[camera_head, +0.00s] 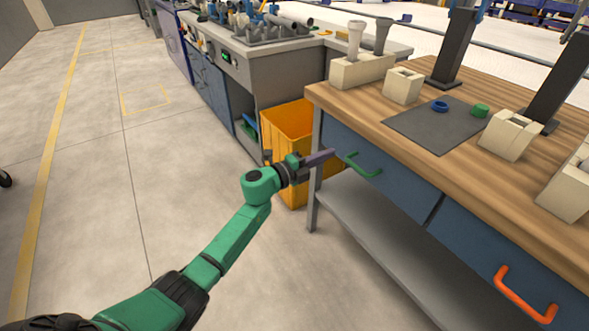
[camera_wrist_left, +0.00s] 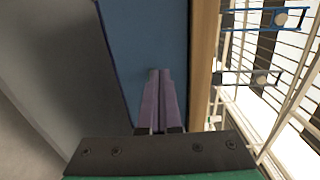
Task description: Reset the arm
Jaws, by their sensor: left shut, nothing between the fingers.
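My left arm (camera_head: 226,240) is green and reaches in from the lower left in the head view. Its left gripper (camera_head: 330,153) is level with the drawer front at the near left corner of the workbench. The purple fingers are shut with nothing between them. In the left wrist view the shut fingers (camera_wrist_left: 159,75) point at the blue drawer front (camera_wrist_left: 130,40). The head view does not clearly show whether the fingertips touch it. The green handle (camera_head: 362,165) is just right of the fingertips. My right gripper is not in view.
The wooden workbench (camera_head: 400,105) holds cream blocks (camera_head: 403,86), a grey mat (camera_head: 415,130), a blue ring (camera_head: 439,106) and a green ring (camera_head: 480,110). A yellow bin (camera_head: 290,122) stands behind the gripper. An orange handle (camera_head: 520,295) is on the right drawer. The floor (camera_head: 100,150) at left is clear.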

